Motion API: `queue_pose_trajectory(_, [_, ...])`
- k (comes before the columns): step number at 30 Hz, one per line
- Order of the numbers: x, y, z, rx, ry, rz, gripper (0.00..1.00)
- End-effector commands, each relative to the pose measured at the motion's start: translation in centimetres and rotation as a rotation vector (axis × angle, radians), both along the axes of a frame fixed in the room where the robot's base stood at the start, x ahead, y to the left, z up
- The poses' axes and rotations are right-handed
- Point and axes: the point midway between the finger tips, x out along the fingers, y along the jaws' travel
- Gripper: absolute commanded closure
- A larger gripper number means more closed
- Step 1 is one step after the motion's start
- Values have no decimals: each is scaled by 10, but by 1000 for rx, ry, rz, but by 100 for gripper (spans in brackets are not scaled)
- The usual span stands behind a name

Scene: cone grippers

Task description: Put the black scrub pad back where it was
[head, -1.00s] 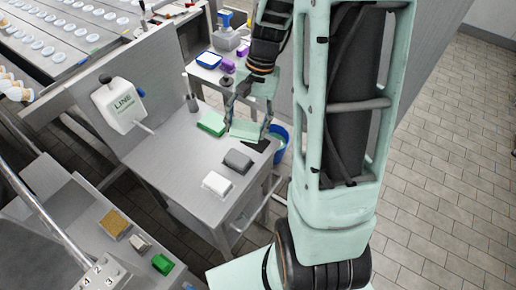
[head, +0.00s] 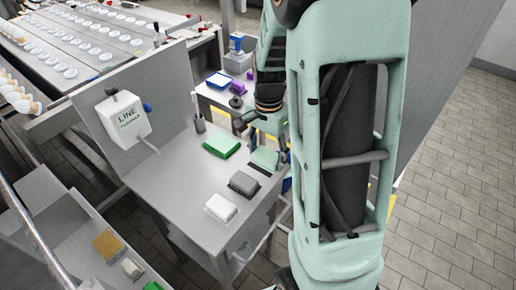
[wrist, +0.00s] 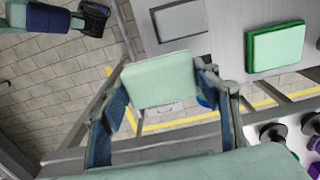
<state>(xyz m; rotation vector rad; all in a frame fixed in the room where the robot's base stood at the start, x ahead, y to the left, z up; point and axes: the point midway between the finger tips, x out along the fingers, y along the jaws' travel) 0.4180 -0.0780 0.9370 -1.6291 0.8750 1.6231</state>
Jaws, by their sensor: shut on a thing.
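My gripper (wrist: 163,88) is shut on a pale green, flat block (wrist: 160,78), held between its two fingers. The block also shows in the head view (head: 265,158), near the right edge of the grey table (head: 180,178). No black colour shows on the held block. A flat dark patch (head: 261,169) lies on the table just below it in the head view; I cannot tell whether it is a pad or a marking. A dark-edged grey rectangle (wrist: 180,20) lies on the table in the wrist view.
A green pad (head: 221,147), a dark grey pad (head: 243,184) and a white pad (head: 221,208) sit on the table. A white LINE dispenser (head: 123,117) hangs on the back panel. Open floor lies right.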

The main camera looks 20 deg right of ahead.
Motion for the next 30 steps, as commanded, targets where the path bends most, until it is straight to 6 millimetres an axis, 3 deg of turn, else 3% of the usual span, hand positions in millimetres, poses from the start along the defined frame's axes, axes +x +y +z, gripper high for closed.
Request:
queue_pose_trajectory(4, [26, -8, -13, 1, 3, -2, 62])
queue_pose_trajectory(13, [58, -17, -56, 1, 2, 0, 62])
queue_pose_trajectory(23, [72, -20, -72, 1, 2, 0, 62])
queue_pose_trajectory(30, [72, -20, -102, 2, 1, 0, 62])
